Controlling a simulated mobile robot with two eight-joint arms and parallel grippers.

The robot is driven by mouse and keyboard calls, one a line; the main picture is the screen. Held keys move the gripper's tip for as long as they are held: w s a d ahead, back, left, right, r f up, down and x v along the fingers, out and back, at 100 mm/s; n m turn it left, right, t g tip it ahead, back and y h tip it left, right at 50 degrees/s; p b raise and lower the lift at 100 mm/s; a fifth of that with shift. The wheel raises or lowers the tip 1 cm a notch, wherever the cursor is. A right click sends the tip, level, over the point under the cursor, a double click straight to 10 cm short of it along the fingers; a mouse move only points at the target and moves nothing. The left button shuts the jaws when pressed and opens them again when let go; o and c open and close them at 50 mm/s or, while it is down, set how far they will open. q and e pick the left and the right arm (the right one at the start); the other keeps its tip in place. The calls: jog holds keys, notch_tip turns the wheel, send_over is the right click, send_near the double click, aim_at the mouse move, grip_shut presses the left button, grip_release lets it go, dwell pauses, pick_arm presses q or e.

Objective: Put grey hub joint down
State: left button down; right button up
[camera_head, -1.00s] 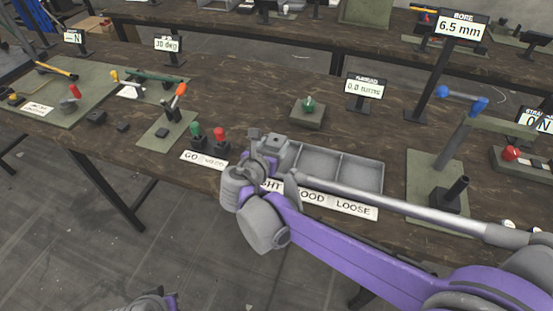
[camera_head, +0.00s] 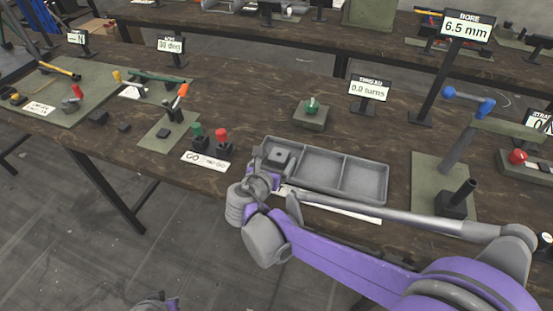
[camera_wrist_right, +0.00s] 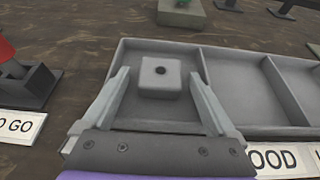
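The grey hub joint (camera_wrist_right: 160,76), a small block with a dark hole on top, sits in the left compartment of a grey three-part tray (camera_head: 357,159). It also shows in the head view (camera_head: 281,157). My right gripper (camera_wrist_right: 160,80) is open, with one finger on each side of the joint and visible gaps between. In the head view my right gripper (camera_head: 270,168) is at the tray's front left corner. A small part of my left arm shows at the bottom edge of the head view; its fingers cannot be made out.
Label strips stand along the tray's front, partly hidden by my right arm. A press (camera_head: 456,150) with a blue handle stands to the right.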

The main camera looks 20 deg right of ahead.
jog(key=shift+r, duration=0.2)
jog(key=p+v, duration=0.2)
jog(key=v, duration=1)
pick_arm(q)
notch_tip(320, 180, up, 2)
jog(key=shift+r, duration=0.1)
pick_arm(e)
jog(key=shift+d, duration=0.1)
